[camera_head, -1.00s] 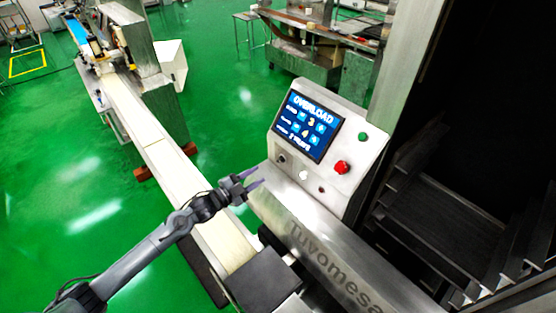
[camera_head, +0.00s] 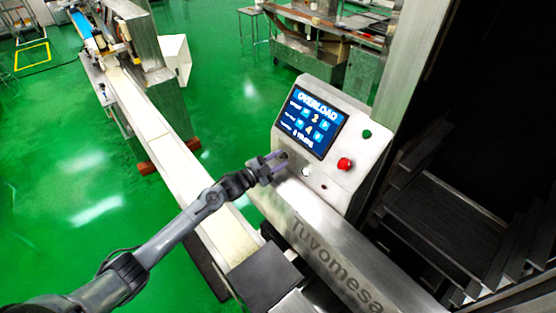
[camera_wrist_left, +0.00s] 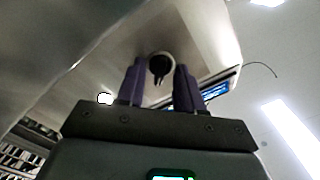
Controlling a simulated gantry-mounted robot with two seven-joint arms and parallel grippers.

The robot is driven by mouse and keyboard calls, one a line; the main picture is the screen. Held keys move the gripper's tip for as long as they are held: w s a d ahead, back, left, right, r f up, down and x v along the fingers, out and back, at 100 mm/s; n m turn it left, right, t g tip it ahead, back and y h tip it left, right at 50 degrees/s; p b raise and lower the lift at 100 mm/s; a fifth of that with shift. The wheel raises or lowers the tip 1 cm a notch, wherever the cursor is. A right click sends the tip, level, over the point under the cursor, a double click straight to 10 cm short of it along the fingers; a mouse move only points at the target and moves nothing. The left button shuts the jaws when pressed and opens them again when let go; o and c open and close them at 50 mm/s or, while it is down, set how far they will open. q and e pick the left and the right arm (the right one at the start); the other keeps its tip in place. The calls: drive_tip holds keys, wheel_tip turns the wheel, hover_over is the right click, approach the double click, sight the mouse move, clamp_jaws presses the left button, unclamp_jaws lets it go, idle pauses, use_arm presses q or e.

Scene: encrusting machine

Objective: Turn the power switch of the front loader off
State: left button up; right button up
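The control panel (camera_head: 370,155) of the machine is a light metal box with a lit blue screen (camera_head: 311,122) reading OVERLOAD. A dark round switch knob on its lower left is partly covered by my gripper in the head view. In the left wrist view the knob (camera_wrist_left: 160,66) shows clearly, with a dark handle pointing down. My left gripper (camera_head: 278,159) is at the panel's lower left, its two purple fingers (camera_wrist_left: 160,82) open. The knob appears in the gap between them. I cannot tell whether they touch it. My right gripper is not in view.
A red button (camera_head: 344,164), a green button (camera_head: 366,134) and a white button (camera_head: 306,172) are on the same panel. A long conveyor (camera_head: 150,125) runs left of it. Dark metal steps (camera_head: 455,215) stand to the right.

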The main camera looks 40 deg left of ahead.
use_arm(q)
clamp_jaws()
